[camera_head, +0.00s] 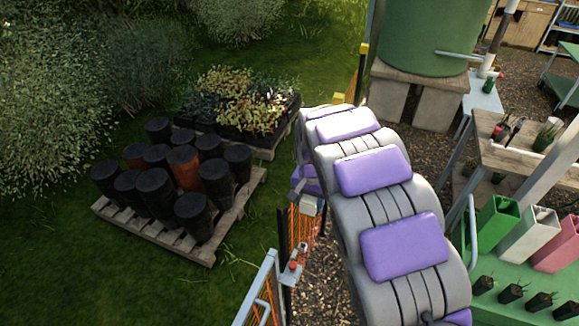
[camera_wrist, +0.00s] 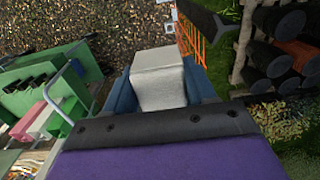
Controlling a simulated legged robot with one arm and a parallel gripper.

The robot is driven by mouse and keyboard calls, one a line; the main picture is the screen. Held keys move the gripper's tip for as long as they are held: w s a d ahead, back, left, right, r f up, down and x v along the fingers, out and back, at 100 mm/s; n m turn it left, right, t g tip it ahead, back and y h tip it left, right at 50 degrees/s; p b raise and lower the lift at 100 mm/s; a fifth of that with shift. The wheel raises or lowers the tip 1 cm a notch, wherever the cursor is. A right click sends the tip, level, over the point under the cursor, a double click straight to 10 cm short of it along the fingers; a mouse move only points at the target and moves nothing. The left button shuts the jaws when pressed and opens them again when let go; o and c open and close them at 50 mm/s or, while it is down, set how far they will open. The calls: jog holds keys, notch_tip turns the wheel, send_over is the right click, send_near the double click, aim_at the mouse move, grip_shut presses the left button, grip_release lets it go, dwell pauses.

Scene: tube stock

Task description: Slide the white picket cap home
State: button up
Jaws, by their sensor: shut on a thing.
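The white picket cap (camera_wrist: 158,78) is a pale, block-shaped piece between the two blue-grey fingers of my gripper (camera_wrist: 161,88) in the wrist view. My gripper is shut on it. In the head view a small whitish block, which looks like the cap (camera_head: 308,205), shows just below the purple end of my arm, beside orange mesh. A dark post (camera_head: 284,232) stands just left of it along the mesh. In the wrist view a dark bar (camera_wrist: 210,20) lies beyond the cap, up and to the right. I cannot tell whether the cap touches any picket; its underside is hidden.
Orange mesh (camera_head: 304,228) and a metal gate frame (camera_head: 262,288) with a red-knobbed latch (camera_head: 292,266) are close to my arm. A pallet (camera_head: 245,200) of black and rust-coloured pots stands left. A green bench (camera_head: 500,300) with coloured bins is right.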

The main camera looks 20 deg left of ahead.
jog(key=s+a+r+p, duration=0.25)
jog(key=a+r, duration=0.35)
jog(key=a, duration=0.5)
send_over(283, 211)
jog(key=shift+w+a+f+b, duration=0.1)
jog(key=shift+f+b, duration=0.1)
jog(key=shift+f, duration=1.05)
jog(key=shift+w+f+b, duration=0.1)
jog(key=shift+f+b, duration=0.05)
jog(key=shift+f, duration=1.05)
jog(key=shift+a, duration=0.1)
jog(key=a, duration=0.4)
jog(key=d, duration=0.5)
jog(key=shift+d+f+b, duration=0.15)
jog(key=shift+f+b, duration=0.25)
jog(key=shift+f, duration=0.15)
jog(key=shift+a+f, duration=0.2)
jog(key=shift+a, duration=0.35)
jog(key=shift+a+f, duration=0.2)
jog(key=shift+a, duration=0.35)
jog(key=shift+c, duration=0.4)
jog(key=shift+d+r, duration=0.1)
jog(key=shift+d, duration=0.45)
jog(key=shift+c, duration=0.5)
jog(key=shift+d, duration=0.3)
jog(key=shift+c, duration=1.1)
jog(key=shift+s+a+f+b, duration=0.1)
jog(key=shift+a+f+b, duration=0.05)
jog(key=shift+f+b, duration=0.8)
jog(key=shift+f, duration=1.05)
